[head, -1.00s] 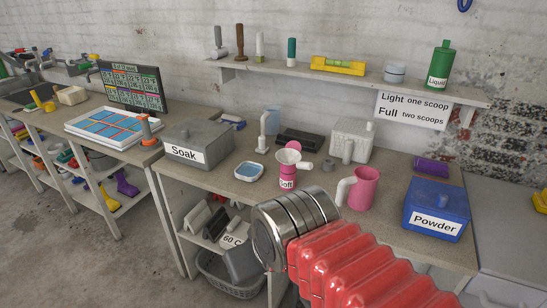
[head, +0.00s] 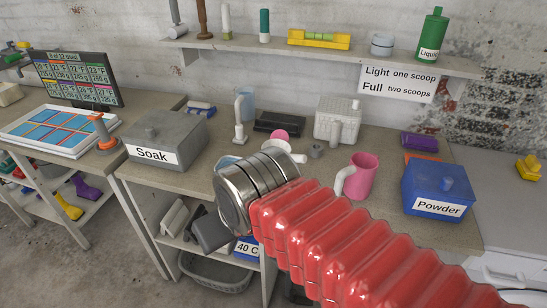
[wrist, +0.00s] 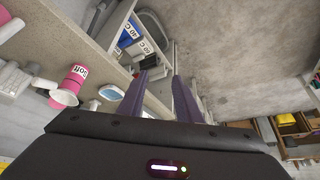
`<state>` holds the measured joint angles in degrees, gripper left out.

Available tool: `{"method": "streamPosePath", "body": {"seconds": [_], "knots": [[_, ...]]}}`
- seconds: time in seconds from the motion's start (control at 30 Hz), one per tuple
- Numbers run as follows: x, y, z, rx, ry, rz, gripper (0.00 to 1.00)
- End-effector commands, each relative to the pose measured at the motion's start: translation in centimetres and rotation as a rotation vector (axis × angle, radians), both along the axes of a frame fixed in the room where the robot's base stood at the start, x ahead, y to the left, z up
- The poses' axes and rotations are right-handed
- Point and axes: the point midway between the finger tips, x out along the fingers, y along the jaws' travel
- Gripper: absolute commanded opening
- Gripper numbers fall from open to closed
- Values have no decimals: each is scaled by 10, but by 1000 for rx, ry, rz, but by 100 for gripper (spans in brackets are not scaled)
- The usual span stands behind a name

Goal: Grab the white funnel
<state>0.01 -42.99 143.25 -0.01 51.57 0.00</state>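The white funnel (wrist: 63,98) shows in the wrist view at the left, at the mouth of a pink bottle labelled "Soft" (wrist: 78,75). In the head view the fingers cannot be made out.
On the bench stand a grey "Soak" box (head: 166,138), a pink jug (head: 362,178) and a blue "Powder" box (head: 436,190). A pale blue dish (wrist: 111,93) is near the bottle. A grey basket (head: 215,274) sits low under the bench. Open floor lies at the left.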

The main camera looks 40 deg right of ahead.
Motion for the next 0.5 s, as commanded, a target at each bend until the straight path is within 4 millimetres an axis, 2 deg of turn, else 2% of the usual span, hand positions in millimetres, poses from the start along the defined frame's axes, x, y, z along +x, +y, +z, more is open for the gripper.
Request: {"method": "streamPosePath", "body": {"seconds": [0.1, 0.33, 0.5], "knots": [[0, 0, 0, 0, 0, 0, 31], [1, -3, -3, 35, 21, -48, 47], [4, -16, -13, 147, 84, -199, 59]]}}
